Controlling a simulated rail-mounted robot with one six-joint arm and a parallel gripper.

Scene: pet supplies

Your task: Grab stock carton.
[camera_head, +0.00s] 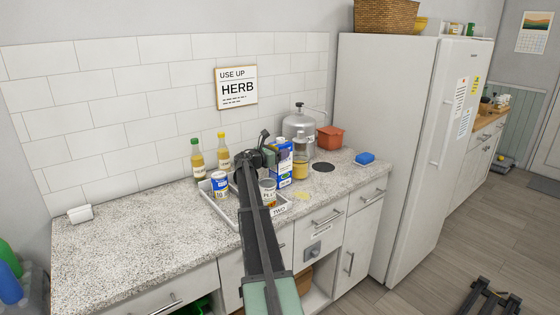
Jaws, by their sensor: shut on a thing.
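My arm reaches up from the bottom of the view and hides part of the area left of the carton. The fingertips are small and partly hidden. I cannot tell whether the carton's base touches the counter.
A tray (232,221) beside my arm holds a blue and white can (219,184) and another can (268,193). Two bottles (197,160) stand behind. The left counter is mostly clear.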

